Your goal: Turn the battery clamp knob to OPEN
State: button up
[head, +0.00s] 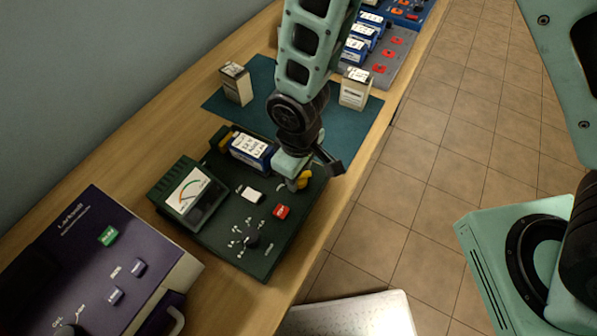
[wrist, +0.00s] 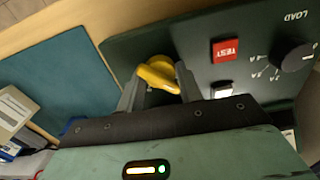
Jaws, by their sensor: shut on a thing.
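The yellow battery clamp knob (wrist: 158,74) sits on the dark green tester (head: 222,239). In the wrist view its bar lies between the two fingers of my gripper (wrist: 160,85), which is shut on it. In the head view my gripper (head: 297,180) comes down over the right end of the tester, and only part of the knob (head: 303,179) shows beside it. A blue and white battery (head: 254,151) lies in the tester next to the knob. I cannot read any OPEN mark near the knob.
The tester also carries a meter (head: 188,190), a red TEST button (wrist: 225,50) and a black LOAD knob (wrist: 292,58). A purple machine (head: 95,262) stands at left. A teal mat (head: 222,104) holds two pale boxes. Blue batteries stand in a grey tray (head: 398,70) behind.

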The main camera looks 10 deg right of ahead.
jog(key=shift+n, duration=0.3)
dwell(0.4)
jog(key=o, duration=1)
jog(key=shift+r, duration=0.1)
notch_tip(320, 180, up, 17)
jog(key=b, duration=0.2)
jog(key=shift+r, duration=0.15)
jog(key=s+d+r+m, duration=0.2)
jog(key=s+d, duration=0.7)
jog(key=s, duration=0.2)
jog(key=shift+r+m+y, duration=0.25)
jog(key=shift+m+y, duration=0.05)
jog(key=shift+m, duration=0.1)
